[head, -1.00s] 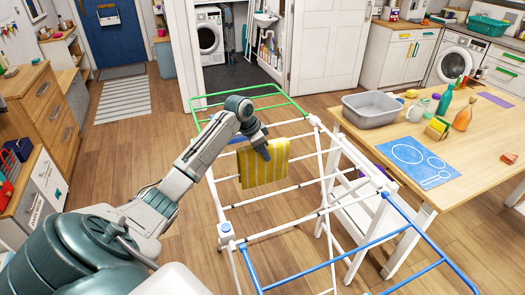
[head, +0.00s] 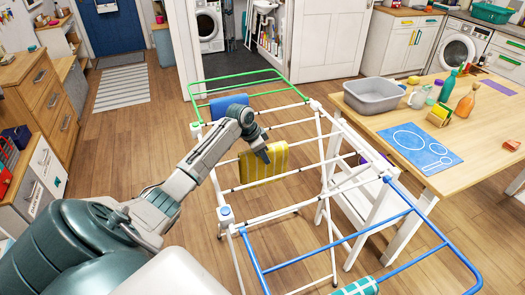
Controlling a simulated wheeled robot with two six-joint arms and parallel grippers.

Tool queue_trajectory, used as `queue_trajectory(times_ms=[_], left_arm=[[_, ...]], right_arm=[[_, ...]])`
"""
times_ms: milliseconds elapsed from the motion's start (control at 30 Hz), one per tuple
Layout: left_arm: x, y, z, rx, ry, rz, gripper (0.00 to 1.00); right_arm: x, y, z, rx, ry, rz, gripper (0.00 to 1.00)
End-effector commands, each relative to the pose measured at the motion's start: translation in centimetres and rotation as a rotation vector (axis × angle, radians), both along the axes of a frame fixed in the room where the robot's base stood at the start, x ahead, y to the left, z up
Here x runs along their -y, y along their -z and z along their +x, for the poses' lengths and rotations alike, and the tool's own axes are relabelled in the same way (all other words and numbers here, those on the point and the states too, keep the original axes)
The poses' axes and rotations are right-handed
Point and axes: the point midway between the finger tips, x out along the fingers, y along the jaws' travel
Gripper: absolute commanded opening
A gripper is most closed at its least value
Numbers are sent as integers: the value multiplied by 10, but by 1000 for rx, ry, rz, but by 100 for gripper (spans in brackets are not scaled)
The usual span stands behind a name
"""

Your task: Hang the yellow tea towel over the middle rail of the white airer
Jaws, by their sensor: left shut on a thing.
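The white airer (head: 246,222) stands open in the middle of the head view, with a green rail frame at its far end and a blue one at its near end. My left gripper (head: 264,154) is shut on the yellow striped tea towel (head: 270,163) at its top edge. The towel hangs down from the gripper among the white rails in the middle part of the airer. I cannot tell whether it touches or lies over a rail. My right gripper is out of view.
A blue cloth (head: 228,106) hangs at the airer's far end, and a teal checked cloth (head: 357,287) at its near end. A wooden table (head: 395,135) with a grey basin (head: 375,97) stands close on the right. Drawers (head: 45,95) stand at left, with open floor between.

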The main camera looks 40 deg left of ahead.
Motion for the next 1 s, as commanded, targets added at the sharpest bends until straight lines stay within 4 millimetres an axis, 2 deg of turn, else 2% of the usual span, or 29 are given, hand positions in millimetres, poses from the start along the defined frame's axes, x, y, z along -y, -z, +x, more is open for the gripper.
queue_trajectory(times_ms=[367,400,500,833,1000], left_arm=[[0,3,0,0,0,0,5],[0,3,0,0,0,0,45],[0,3,0,0,0,0,65],[-1,2,-1,0,0,0,67],[-5,-16,-7,2,-1,4,67]], right_arm=[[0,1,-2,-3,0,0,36],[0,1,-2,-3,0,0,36],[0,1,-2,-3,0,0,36],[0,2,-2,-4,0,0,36],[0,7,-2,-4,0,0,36]])
